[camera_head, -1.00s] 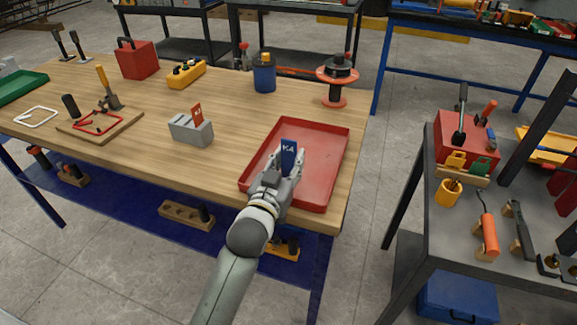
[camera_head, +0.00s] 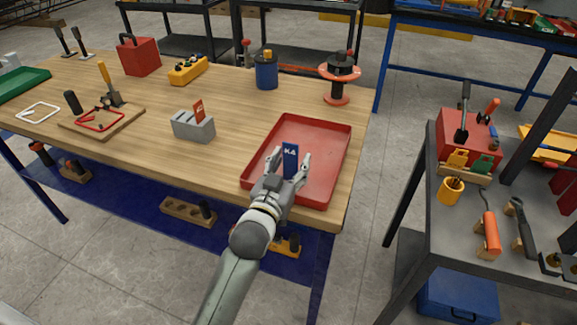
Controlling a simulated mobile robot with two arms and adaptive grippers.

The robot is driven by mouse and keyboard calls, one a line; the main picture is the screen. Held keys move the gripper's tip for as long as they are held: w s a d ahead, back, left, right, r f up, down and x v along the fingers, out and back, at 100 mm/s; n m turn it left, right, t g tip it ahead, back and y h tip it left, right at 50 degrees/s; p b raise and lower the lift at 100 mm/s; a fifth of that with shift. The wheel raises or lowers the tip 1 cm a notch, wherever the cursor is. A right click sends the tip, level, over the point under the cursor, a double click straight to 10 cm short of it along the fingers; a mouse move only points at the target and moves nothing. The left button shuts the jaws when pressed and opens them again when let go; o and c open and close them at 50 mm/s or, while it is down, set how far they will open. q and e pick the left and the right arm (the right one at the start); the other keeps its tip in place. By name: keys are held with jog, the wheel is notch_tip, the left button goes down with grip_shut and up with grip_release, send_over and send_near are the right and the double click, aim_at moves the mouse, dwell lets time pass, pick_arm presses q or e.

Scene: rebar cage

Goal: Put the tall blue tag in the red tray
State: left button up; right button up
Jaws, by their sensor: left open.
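The tall blue tag (camera_head: 290,158), with white lettering, stands about upright at the red tray. The red tray (camera_head: 325,145) lies on the right end of the wooden workbench. My left gripper (camera_head: 290,165) is open over the tray's near side, with one finger on each side of the tag and gaps between. The tag's lower end is hidden by the gripper, so I cannot tell whether it touches the tray floor. My right gripper is not in view.
A grey slotted block (camera_head: 193,126) holding a red tag (camera_head: 198,109) stands left of the tray. A blue container (camera_head: 266,74) and an orange spool (camera_head: 338,76) stand behind it. A grey tool cart (camera_head: 470,235) is to the right. The bench surface between is clear.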

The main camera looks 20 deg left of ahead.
pick_arm(q)
jog(key=shift+s+r, duration=0.1)
jog(key=shift+r, duration=0.05)
jog(key=s, duration=1.1)
jog(key=shift+s+a+b, duration=0.25)
jog(key=shift+s+b, duration=0.15)
jog(key=shift+b, duration=0.05)
